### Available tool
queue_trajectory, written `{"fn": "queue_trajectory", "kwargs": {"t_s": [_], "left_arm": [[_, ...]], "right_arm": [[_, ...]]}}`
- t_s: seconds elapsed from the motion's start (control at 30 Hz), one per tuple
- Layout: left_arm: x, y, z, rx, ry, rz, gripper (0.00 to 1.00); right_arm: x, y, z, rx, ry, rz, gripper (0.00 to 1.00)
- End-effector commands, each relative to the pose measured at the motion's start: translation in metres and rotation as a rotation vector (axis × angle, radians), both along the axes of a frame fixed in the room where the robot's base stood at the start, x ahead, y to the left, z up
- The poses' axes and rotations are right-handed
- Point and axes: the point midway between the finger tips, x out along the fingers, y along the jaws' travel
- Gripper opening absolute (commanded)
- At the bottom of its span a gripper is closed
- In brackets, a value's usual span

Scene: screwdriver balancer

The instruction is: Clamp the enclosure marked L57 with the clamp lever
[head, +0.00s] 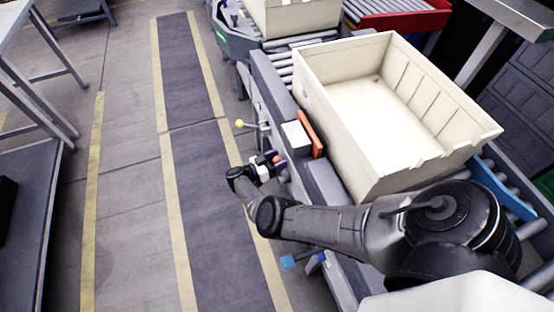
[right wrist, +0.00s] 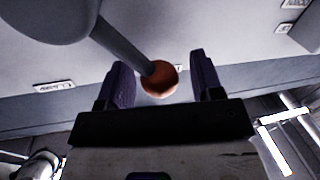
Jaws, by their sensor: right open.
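My right gripper (head: 272,160) is beside the conveyor's left edge in the head view, open. In the right wrist view its two purple fingers (right wrist: 162,82) stand apart, with an orange ball knob (right wrist: 158,80) on a grey lever rod (right wrist: 122,45) between them. There is a gap on either side of the knob. A small white box (head: 296,136), perhaps the enclosure, sits against an orange plate (head: 311,133) just beyond the gripper. No L57 marking is readable. My left gripper is not in view.
A lever with a yellow knob (head: 240,123) sticks out farther along the conveyor side, and a blue knob (head: 287,262) nearer. A large cream crate (head: 440,150) stands on the rollers right of the white box. The floor aisle (head: 215,190) at left is clear.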

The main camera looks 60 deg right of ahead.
Motion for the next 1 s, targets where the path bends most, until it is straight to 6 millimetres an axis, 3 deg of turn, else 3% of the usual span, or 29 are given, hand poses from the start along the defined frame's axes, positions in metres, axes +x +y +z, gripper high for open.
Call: {"fn": "queue_trajectory", "kwargs": {"t_s": [0.07, 0.67, 1.0], "left_arm": [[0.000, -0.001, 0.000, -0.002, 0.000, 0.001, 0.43], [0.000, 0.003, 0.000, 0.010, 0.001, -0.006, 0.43], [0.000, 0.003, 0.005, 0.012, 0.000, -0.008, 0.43]], "right_arm": [[0.000, 0.000, 0.000, 0.000, 0.000, 0.000, 0.59], [0.000, 0.000, 0.000, 0.000, 0.000, 0.000, 0.02], [-0.011, -0.006, 0.003, -0.020, -0.020, -0.019, 0.00]]}}
